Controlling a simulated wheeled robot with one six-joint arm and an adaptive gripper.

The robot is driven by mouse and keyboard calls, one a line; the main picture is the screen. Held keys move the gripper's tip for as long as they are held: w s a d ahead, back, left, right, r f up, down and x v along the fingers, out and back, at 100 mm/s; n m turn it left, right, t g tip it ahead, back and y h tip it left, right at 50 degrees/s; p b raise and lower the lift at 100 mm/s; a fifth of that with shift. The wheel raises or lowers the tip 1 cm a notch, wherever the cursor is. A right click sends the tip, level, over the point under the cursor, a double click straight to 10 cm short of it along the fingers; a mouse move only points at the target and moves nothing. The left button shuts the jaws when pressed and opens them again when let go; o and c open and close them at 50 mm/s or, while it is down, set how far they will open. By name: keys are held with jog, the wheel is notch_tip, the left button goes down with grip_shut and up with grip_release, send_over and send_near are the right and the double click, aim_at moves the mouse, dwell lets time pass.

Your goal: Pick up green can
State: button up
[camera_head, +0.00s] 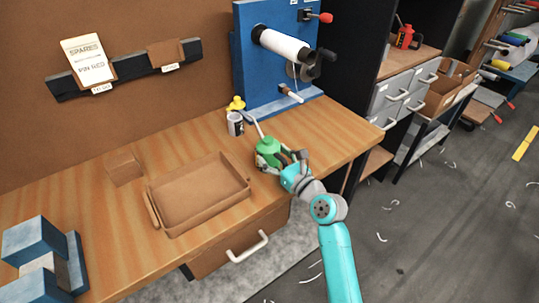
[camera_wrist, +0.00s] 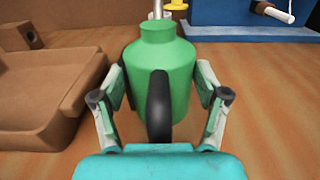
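The green can (camera_wrist: 178,78) has a rounded shoulder, a short neck and a dark handle (camera_wrist: 159,107) facing my wrist camera. It stands upright on the wooden bench. In the head view the green can (camera_head: 267,147) is near the bench's front right, with a thin pale spout rising behind it. My gripper (camera_wrist: 161,88) has one finger on each side of the can. The fingers look open, with a narrow gap at the left; contact at the right is unclear. In the head view my gripper (camera_head: 280,158) reaches it from the lower right and partly hides it.
A brown tray (camera_head: 160,222) lies left of the can, with a small brown block (camera_head: 123,166) behind it. The blue spool machine (camera_head: 258,85) is at the back.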

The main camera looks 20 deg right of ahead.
jog(key=c, duration=0.7)
jog(key=shift+r, duration=0.15)
notch_tip(320, 180, up, 10)
jog(key=shift+f, duration=0.1)
